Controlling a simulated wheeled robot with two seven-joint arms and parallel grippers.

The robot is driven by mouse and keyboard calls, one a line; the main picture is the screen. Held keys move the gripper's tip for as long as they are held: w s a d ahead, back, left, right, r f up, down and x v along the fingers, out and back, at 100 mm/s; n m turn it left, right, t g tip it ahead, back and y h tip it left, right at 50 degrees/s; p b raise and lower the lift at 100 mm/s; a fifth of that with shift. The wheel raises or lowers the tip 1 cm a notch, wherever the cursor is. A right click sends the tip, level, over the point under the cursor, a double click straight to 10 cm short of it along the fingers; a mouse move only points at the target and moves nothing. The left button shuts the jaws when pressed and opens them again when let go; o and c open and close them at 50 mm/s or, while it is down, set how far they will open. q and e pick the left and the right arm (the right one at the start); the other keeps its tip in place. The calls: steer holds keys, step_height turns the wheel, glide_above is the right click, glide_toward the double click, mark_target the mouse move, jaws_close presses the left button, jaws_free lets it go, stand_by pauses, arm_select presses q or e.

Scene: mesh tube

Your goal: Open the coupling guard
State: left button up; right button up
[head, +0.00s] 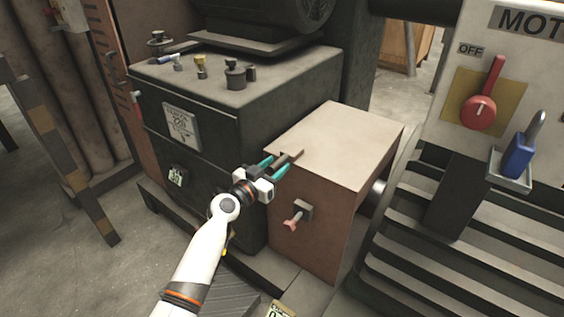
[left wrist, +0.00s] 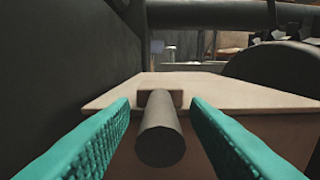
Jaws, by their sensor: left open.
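The coupling guard (head: 330,143) is a box with a pale tan top and reddish-brown sides, beside the dark machine housing. It sits flat and looks closed. A dark handle (head: 289,157) sticks out at its near upper edge; in the left wrist view the handle (left wrist: 160,130) is a grey rod pointing at the camera. A red-tipped latch (head: 297,214) is on the guard's front face. My left gripper (head: 277,166) is open, with its teal fingers on either side of the handle and gaps visible on both sides. My right gripper is not in view.
The dark housing (head: 225,110) rises just left of the guard, with small fittings on top. At right, a motor panel (head: 500,60) carries a red switch handle (head: 480,108) and a blue padlock (head: 520,155). Dark ribbed casing (head: 430,235) stands right of the guard.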

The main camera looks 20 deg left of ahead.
mark_target(289, 154)
arm_select(q)
steer(key=shift+x, duration=1.75)
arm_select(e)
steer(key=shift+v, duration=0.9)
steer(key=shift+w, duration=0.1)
arm_select(q)
jaws_close()
